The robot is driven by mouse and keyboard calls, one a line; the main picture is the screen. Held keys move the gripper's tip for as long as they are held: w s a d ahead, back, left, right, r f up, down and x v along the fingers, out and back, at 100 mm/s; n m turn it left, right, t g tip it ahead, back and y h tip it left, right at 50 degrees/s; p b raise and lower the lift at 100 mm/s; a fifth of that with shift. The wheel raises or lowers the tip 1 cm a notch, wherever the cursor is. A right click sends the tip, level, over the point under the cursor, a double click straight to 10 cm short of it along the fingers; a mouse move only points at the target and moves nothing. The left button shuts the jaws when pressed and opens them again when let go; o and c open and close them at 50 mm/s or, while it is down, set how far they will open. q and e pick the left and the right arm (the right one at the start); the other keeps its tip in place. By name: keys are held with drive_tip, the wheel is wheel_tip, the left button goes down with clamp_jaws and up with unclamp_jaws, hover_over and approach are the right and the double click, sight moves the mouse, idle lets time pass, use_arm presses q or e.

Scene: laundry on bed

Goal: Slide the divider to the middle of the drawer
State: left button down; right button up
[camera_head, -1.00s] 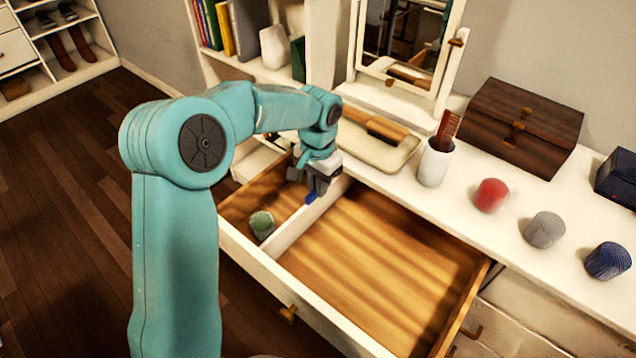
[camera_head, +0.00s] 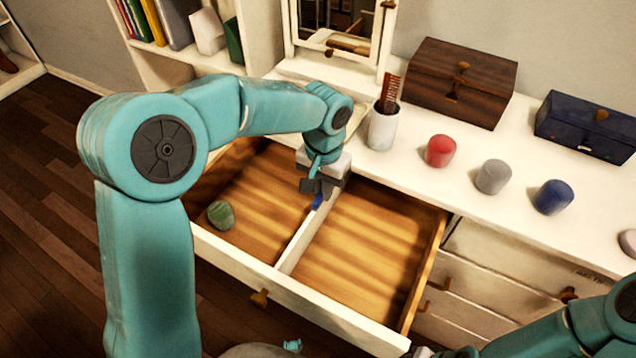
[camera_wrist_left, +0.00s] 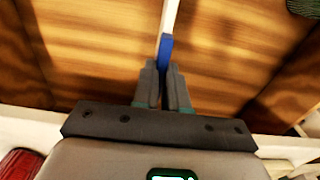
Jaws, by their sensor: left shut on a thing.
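The open drawer (camera_head: 325,305) has a wooden floor and a white front. A thin white divider (camera_head: 296,246) runs front to back in it, roughly halfway across. My left gripper (camera_head: 316,196) is shut on the blue tab (camera_head: 318,203) at the divider's far part. In the left wrist view, its fingers (camera_wrist_left: 163,75) close around the blue tab (camera_wrist_left: 166,48), with the white divider (camera_wrist_left: 171,14) beyond. My right arm enters at the lower right; its fingers cannot be made out at the bottom edge.
A green round item (camera_head: 221,214) lies in the left compartment; the right compartment is empty. On the dresser top stand a white cup with a comb (camera_head: 383,128), a red item (camera_head: 440,151), a grey item (camera_head: 493,177), a blue item (camera_head: 553,197) and a brown box (camera_head: 460,80).

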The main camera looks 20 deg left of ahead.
use_arm(q)
drive_tip(key=c, duration=1.2)
unclamp_jaws()
drive_tip(key=shift+o, duration=0.2)
wheel_tip(320, 180, up, 16)
drive_tip(key=p, duration=0.2)
drive_tip(key=shift+r+p, duration=0.25)
drive_tip(key=shift+p, duration=0.15)
